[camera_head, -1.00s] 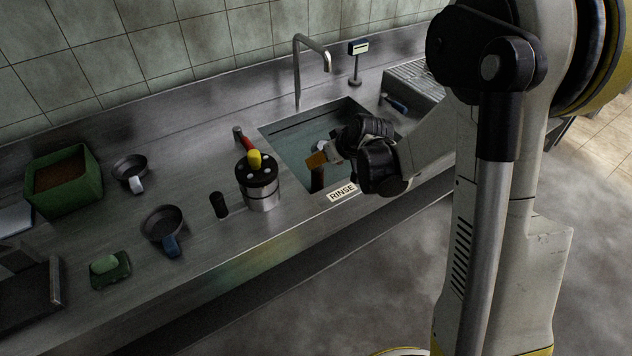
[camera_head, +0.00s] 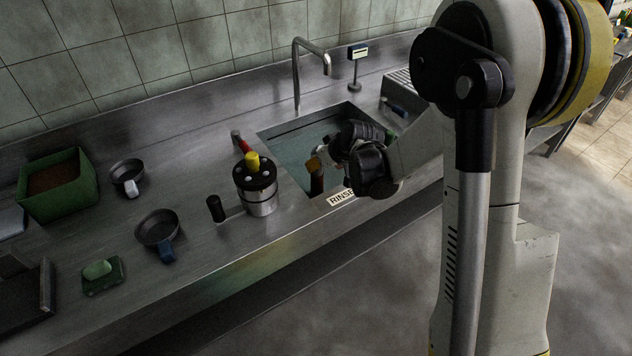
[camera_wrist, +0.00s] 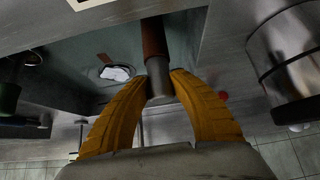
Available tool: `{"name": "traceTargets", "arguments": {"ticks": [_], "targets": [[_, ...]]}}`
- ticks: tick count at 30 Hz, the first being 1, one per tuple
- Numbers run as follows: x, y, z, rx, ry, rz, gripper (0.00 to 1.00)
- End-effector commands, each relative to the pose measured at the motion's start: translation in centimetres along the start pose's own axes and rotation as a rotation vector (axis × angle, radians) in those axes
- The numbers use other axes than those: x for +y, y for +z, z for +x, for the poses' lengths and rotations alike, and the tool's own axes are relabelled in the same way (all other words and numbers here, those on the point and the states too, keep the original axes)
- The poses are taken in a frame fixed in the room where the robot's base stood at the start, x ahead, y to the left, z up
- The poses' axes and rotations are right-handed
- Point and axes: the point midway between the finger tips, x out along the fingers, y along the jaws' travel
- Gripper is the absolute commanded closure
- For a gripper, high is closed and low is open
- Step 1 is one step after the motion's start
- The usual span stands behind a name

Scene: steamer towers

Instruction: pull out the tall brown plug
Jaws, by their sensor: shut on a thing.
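The tall brown plug (camera_head: 317,184) stands upright near the front left of the sink basin (camera_head: 285,150). It also shows in the wrist view (camera_wrist: 154,38), with a brown shaft and a grey end part between my fingers. My gripper (camera_wrist: 161,80) has its orange fingers shut on the grey part. In the head view my gripper (camera_head: 318,160) is at the plug's top, partly hidden by my dark wrist. The lower end of the plug is hard to make out.
A steel canister (camera_head: 258,200) with a black top and yellow knob stands left of the sink, close to a black cylinder (camera_head: 215,208). A tap (camera_head: 296,75) rises behind the basin. A RINSE label (camera_head: 341,197) lies on the front rim. Two pans (camera_head: 157,226) stand farther left.

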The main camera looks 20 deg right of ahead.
Motion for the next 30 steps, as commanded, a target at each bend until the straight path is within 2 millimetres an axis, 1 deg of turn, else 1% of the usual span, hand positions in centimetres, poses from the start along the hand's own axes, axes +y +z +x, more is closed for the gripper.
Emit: {"name": "traceTargets", "arguments": {"ticks": [30], "targets": [[0.0, -1.2, -1.4, 0.0, 0.0, 0.0, 1.0]]}}
